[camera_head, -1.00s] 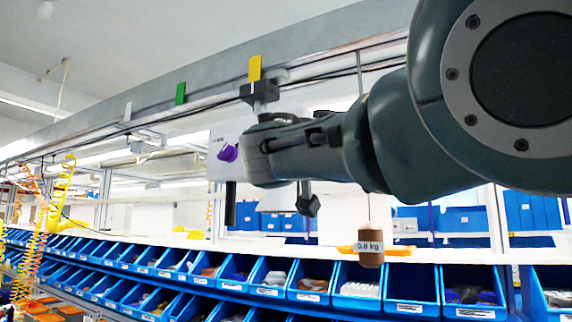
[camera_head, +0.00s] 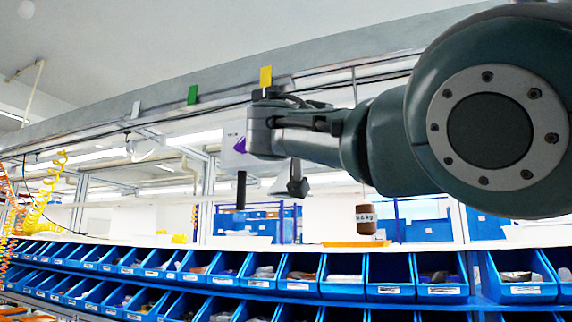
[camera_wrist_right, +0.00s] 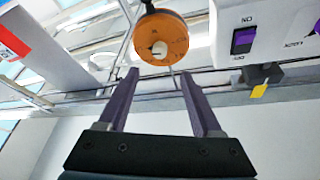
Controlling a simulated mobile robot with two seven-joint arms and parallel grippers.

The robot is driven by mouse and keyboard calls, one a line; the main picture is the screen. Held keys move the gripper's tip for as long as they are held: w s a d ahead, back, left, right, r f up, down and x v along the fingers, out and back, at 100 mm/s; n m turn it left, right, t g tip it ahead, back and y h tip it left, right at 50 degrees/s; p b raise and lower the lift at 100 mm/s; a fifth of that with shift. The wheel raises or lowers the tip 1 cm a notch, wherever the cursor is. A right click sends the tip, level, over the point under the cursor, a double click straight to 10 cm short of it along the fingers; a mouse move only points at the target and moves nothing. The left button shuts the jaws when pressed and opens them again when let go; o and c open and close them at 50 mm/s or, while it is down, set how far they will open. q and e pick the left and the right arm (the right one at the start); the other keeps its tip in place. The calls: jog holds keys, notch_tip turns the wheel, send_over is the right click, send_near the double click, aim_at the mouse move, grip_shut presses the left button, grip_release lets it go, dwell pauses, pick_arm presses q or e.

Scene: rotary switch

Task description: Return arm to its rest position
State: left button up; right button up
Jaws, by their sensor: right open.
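My right arm (camera_head: 400,140) comes in from the right in the head view. Its wrist end is in front of a white switch box (camera_head: 232,155) with a purple switch and hides part of it; the fingertips cannot be made out there. In the right wrist view, my right gripper (camera_wrist_right: 157,75) is open, with two dark purple fingers apart and nothing between them. An orange round rotary knob (camera_wrist_right: 160,38) with a white centre is beyond the fingertips, apart from them. The purple on/off switch (camera_wrist_right: 243,40) is to its right. My left gripper is not in view.
Rows of blue bins (camera_head: 340,285) run along the bottom. A brown labelled weight (camera_head: 366,219) hangs below my right arm. Yellow coiled hoses (camera_head: 45,190) hang at far left.

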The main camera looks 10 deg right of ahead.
dwell(0.3)
jog(key=s+d+f+n+g+y, duration=0.1)
jog(key=s+f+n+g+y, duration=0.2)
jog(key=f, duration=1.4)
jog(key=s+d+f+n+g+y, duration=0.15)
jog(key=f+y, duration=0.25)
jog(key=f, duration=1.2)
jog(key=s+a+f+n+g+y, duration=0.1)
jog(key=s+f+n+g+y, duration=0.3)
jog(key=s+f, duration=0.95)
jog(key=s+a+f+n+g+y, duration=0.1)
jog(key=s+f+n+g+y, duration=0.15)
jog(key=s, duration=0.85)
jog(key=s+a+f+n+g+y, duration=0.1)
jog(key=s+a+f+n+y, duration=0.2)
jog(key=s, duration=0.8)
notch_tip(320, 180, up, 22)
jog(key=d+n+h+p, duration=0.1)
jog(key=p, duration=2.1)
jog(key=shift+r+n, duration=0.2)
jog(key=shift+n, duration=0.1)
